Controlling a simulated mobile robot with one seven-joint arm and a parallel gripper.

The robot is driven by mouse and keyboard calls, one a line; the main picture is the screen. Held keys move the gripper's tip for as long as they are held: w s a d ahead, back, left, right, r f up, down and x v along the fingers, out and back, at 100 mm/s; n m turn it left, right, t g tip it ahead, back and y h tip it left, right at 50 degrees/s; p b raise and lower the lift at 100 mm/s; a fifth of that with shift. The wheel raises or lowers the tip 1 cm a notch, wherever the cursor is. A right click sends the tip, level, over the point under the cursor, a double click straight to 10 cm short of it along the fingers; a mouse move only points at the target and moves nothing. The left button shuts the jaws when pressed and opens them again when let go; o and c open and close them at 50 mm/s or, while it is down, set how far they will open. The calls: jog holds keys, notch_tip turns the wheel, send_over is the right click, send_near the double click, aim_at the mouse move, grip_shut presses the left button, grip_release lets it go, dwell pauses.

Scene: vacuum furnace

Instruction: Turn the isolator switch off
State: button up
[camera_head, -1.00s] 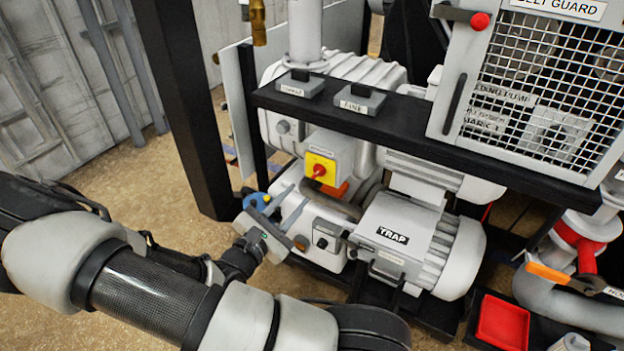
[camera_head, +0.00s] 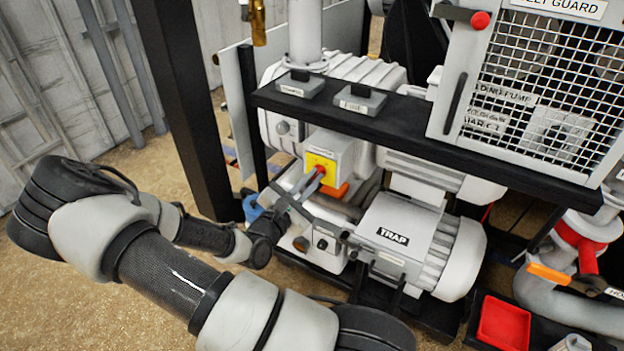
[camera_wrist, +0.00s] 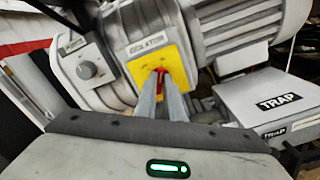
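The isolator switch (camera_head: 320,163) is a yellow plate with a red handle on a grey box on the pump. In the wrist view, the yellow plate (camera_wrist: 176,58) is straight ahead, with the red handle (camera_wrist: 160,71) near its lower middle. My gripper (camera_head: 317,176) reaches the handle from the lower left. In the wrist view, its two grey fingers (camera_wrist: 161,76) stand close together, one on each side of the handle, and look shut on it. The fingertips cover part of the handle, so its exact angle is hard to read.
A black shelf (camera_head: 400,135) with two small labelled boxes runs above the switch. A grey trap box (camera_head: 390,235) sits to its lower right. A black post (camera_head: 190,100) stands to the left. A grey knob (camera_wrist: 87,70) is left of the switch in the wrist view.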

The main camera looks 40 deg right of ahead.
jog(key=shift+r+n+p, duration=0.1)
jog(key=shift+n+p, duration=0.2)
jog(key=shift+p, duration=0.05)
grip_shut()
jog(key=shift+r+n+p, duration=0.1)
jog(key=shift+n+p, duration=0.7)
jog(key=shift+p, duration=0.15)
jog(key=n+p, duration=0.2)
jog(key=shift+n, duration=0.3)
jog(key=n+p, duration=0.2)
jog(key=n, duration=0.1)
jog(key=shift+n+p, duration=0.3)
jog(key=shift+p, duration=0.05)
jog(key=shift+w+n+p, duration=0.15)
jog(key=shift+n+p, duration=0.7)
jog(key=shift+n, duration=0.95)
jog(key=shift+f, duration=0.2)
jog(key=o, duration=0.6)
grip_release()
jog(key=shift+a, duration=0.1)
jog(key=shift+o, duration=0.2)
